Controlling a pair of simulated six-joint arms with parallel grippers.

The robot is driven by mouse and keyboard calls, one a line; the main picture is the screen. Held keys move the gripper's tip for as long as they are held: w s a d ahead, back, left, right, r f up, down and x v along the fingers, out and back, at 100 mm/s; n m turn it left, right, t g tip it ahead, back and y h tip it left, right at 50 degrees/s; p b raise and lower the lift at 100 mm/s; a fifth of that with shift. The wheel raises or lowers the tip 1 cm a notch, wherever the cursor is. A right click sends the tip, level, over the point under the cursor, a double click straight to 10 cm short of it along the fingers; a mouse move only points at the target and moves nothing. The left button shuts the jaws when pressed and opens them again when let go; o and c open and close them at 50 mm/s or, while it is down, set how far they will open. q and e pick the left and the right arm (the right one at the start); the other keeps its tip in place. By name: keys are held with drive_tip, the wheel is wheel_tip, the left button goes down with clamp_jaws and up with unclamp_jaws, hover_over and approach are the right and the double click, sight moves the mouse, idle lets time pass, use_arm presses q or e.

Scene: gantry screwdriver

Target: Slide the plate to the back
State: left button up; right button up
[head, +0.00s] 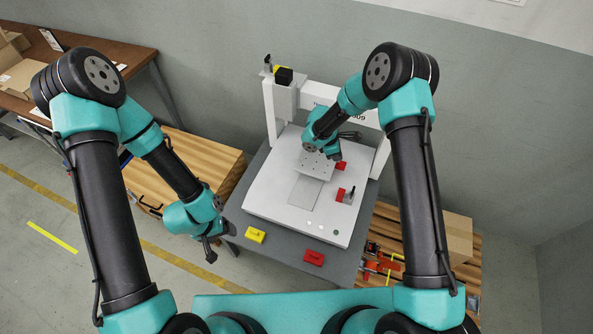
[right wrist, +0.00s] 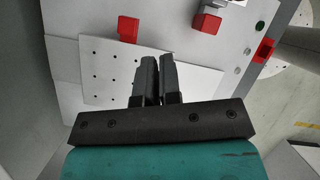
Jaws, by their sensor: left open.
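The plate (head: 316,166) is a pale square with small dark holes. It lies on the white machine base (head: 268,196), toward the back, and also shows in the right wrist view (right wrist: 97,72). In the head view my right wrist hides the plate's back part. My left gripper (head: 210,253) is open and empty, left of the machine table.
A white gantry (head: 284,97) stands over the back of the base. Red blocks (head: 340,197) sit beside the plate's path. Yellow (head: 255,236) and red (head: 314,258) pieces lie on the table's front edge.

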sight(296, 170)
drive_tip(key=s+a+f+n+t+h, duration=0.1)
drive_tip(key=a+n, duration=0.1)
drive_tip(key=a, duration=0.1)
drive_tip(key=s+a+f+n+t+h, duration=0.1)
drive_tip(key=a+f+n+t, duration=0.1)
drive_tip(key=a, duration=0.1)
drive_tip(key=s+a+f+n+t+h, duration=0.2)
drive_tip(key=a+n, duration=0.1)
drive_tip(key=shift+f, duration=0.1)
clamp_jaws()
drive_tip(key=s+a+f+n+t+y, duration=0.1)
drive_tip(key=s+a+n+t+y, duration=0.1)
drive_tip(key=a, duration=0.4)
drive_tip(key=s+a+f+n+t+y, duration=0.1)
drive_tip(key=s+a+n+t, duration=0.3)
drive_tip(key=a+t, duration=0.1)
drive_tip(key=shift+s+a+f+y, duration=0.25)
drive_tip(key=shift+a+f+y, duration=0.15)
drive_tip(key=shift+a, duration=0.35)
drive_tip(key=shift+w, duration=0.1)
